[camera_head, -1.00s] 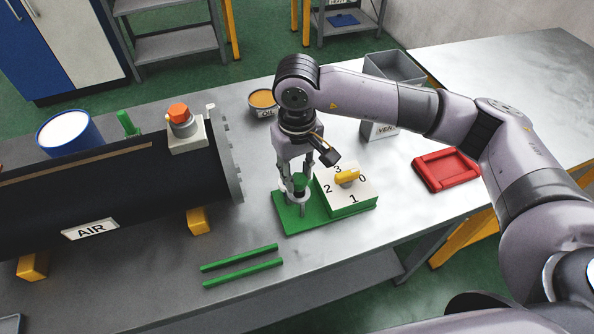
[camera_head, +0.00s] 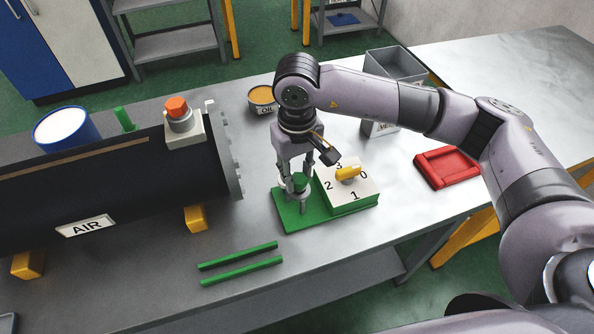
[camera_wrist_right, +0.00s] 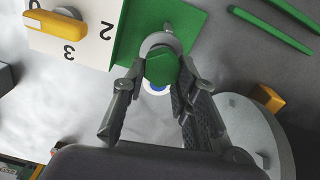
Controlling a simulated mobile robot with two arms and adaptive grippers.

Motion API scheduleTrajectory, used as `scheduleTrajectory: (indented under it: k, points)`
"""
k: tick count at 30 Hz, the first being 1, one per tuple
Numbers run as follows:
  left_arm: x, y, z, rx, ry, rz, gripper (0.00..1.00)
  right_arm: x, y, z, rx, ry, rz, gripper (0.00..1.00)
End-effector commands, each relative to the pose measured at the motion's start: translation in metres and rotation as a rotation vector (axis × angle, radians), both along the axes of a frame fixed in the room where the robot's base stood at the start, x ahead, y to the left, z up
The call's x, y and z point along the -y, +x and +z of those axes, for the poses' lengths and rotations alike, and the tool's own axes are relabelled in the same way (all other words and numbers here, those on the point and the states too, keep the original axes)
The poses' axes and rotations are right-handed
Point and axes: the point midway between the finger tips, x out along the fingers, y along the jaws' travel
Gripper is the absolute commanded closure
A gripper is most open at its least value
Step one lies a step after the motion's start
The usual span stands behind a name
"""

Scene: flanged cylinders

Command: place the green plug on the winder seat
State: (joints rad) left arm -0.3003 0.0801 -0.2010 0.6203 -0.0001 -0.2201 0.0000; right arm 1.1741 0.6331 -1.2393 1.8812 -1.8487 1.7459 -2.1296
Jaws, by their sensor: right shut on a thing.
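The green plug (camera_head: 301,180) is between the fingers of my right gripper (camera_head: 298,192), which is shut on it. In the right wrist view the plug (camera_wrist_right: 162,70) shows between the fingertips, over a round grey seat (camera_wrist_right: 154,42) on the green base plate (camera_head: 290,222). The plug is upright over the winder seat; whether it rests on it cannot be told. Beside it on the plate stands a white dial block (camera_head: 344,188) with a yellow knob (camera_head: 347,173) and numbers. My left gripper is not in view.
A black AIR cylinder (camera_head: 110,190) with an orange button lies at the left. Two green rods (camera_head: 240,264) lie in front. A red tray (camera_head: 447,167), a grey bin (camera_head: 395,66) and an oil tin (camera_head: 262,100) stand around. The table's right end is clear.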

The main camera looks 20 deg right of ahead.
Motion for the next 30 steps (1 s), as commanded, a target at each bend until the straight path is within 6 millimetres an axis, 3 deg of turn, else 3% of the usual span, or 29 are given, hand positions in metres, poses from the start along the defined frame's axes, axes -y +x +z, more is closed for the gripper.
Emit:
scheduleTrajectory:
  k: [21,22,30]
  points:
    - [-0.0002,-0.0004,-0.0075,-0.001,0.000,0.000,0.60,0.0001,0.0001,-0.0053,0.001,0.000,0.000,1.00]
    - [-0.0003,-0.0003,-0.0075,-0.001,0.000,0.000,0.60,0.0001,0.0001,-0.0053,0.001,0.000,0.000,0.73]
    - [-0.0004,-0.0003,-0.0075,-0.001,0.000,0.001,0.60,0.0001,0.0001,-0.0054,0.001,0.000,0.000,0.55]
